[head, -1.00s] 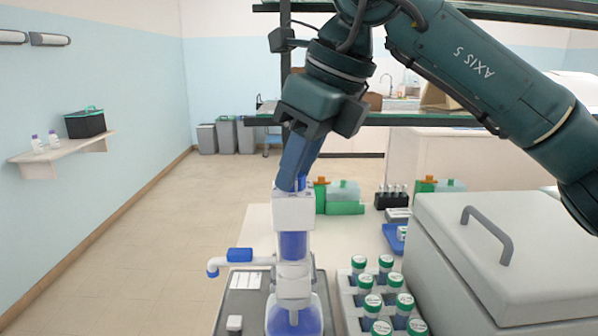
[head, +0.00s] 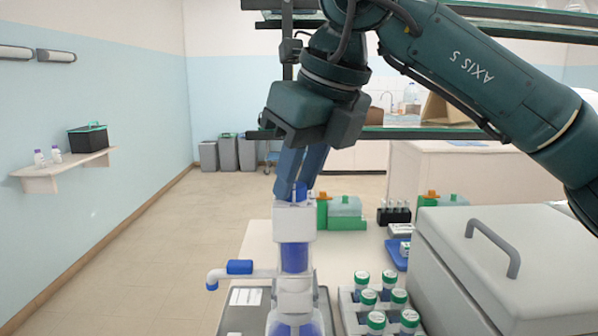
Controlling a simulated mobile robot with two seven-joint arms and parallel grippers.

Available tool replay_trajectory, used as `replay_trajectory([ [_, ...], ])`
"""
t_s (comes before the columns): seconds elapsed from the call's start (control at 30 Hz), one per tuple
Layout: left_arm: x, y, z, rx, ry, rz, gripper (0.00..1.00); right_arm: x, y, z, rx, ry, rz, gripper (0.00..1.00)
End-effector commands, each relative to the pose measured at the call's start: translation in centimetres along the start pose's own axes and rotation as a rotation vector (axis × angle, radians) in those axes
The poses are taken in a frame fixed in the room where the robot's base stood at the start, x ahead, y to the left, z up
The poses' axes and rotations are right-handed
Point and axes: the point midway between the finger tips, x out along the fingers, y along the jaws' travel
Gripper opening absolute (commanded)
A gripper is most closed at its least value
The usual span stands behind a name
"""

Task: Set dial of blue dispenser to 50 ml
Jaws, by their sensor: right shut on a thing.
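The blue dispenser (head: 295,257) stands upright at the front of the white bench, with a white collar, a blue barrel and a clear bottle with blue liquid cut off by the lower edge. Its white side spout with a blue sleeve (head: 239,267) points left. My right gripper (head: 298,188) reaches down from above, and its blue fingers are shut on the top of the dispenser, where the dial seems to be. The fingers cover most of that top part, and no dial marking can be read. My left gripper is not in view.
A rack of green-capped jars (head: 375,321) stands right of the dispenser. A large grey box with a handle (head: 510,265) fills the right side. Green holders (head: 345,212) and a dark rack (head: 394,213) stand behind. A grey tray (head: 236,318) lies beneath the dispenser.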

Motion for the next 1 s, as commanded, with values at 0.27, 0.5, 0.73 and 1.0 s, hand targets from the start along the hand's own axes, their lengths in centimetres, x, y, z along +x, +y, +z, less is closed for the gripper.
replay_trajectory([
  [0.27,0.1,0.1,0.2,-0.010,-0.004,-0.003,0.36,0.0,0.0,0.0,0.000,-0.001,-0.001,0.45],
  [0.5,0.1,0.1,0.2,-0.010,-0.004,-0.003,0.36,0.0,0.0,0.0,0.000,-0.001,0.000,0.49],
  [0.73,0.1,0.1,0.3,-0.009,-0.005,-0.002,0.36,-1.6,-0.1,0.1,0.001,-0.004,-0.002,0.49],
  [1.0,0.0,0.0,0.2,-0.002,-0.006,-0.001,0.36,-7.6,0.0,0.1,0.001,-0.005,-0.002,0.49],
])
